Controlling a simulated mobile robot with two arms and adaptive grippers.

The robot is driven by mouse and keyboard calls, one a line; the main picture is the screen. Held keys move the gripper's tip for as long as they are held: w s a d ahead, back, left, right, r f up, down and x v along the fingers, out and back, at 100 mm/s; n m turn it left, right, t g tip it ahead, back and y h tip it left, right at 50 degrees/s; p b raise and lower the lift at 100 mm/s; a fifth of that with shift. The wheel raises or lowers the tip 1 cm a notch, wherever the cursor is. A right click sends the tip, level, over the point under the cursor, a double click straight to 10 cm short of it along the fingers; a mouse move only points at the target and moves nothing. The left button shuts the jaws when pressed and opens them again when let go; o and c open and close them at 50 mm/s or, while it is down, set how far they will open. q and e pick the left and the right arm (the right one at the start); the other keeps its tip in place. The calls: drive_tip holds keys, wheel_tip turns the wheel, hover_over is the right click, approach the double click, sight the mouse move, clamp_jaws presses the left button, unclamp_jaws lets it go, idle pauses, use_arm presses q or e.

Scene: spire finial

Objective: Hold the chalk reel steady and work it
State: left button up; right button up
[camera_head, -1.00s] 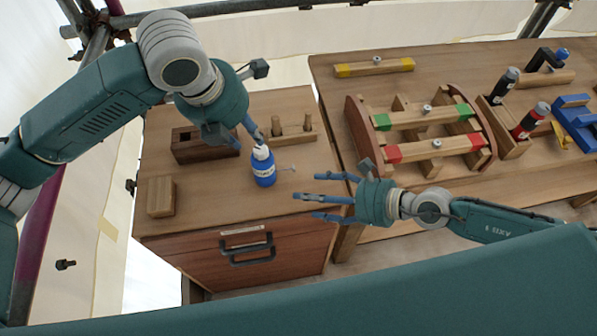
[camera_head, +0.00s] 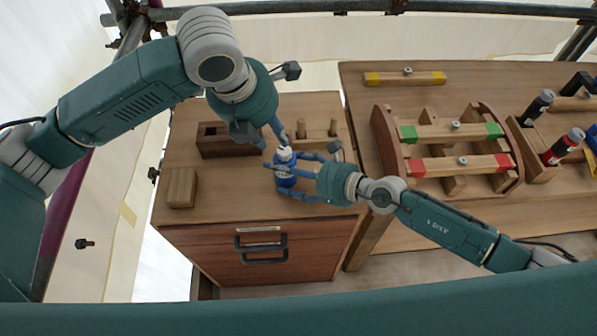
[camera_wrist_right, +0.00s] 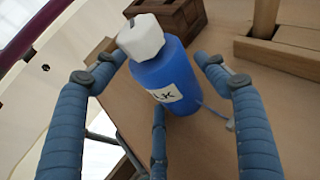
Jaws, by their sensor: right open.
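The chalk reel (camera_head: 284,177) is a blue bottle with a white cap, standing upright on the small wooden cabinet top. In the right wrist view the reel (camera_wrist_right: 166,78) shows a white label ending in "LK" and a thin rod sticking out low on its right side. My right gripper (camera_head: 283,176) is open, its blue fingers spread around the reel's body; in the wrist view I cannot tell that they touch it. My left gripper (camera_head: 274,142) hangs just above and behind the cap; whether its fingers are apart is unclear.
Behind the reel are a dark wooden box (camera_head: 225,147) and a peg block (camera_head: 317,142). A wooden block (camera_head: 182,188) stands at the cabinet's left. A drawer handle (camera_head: 264,248) is below. The workbench at right holds a curved wooden rack (camera_head: 435,145) and marker bottles.

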drive_tip(key=shift+w+a+f, duration=0.1)
drive_tip(key=shift+w+a, duration=0.1)
drive_tip(key=shift+a, duration=0.1)
drive_tip(key=shift+c, duration=0.5)
drive_tip(key=c, duration=0.9)
drive_tip(key=shift+c, duration=0.2)
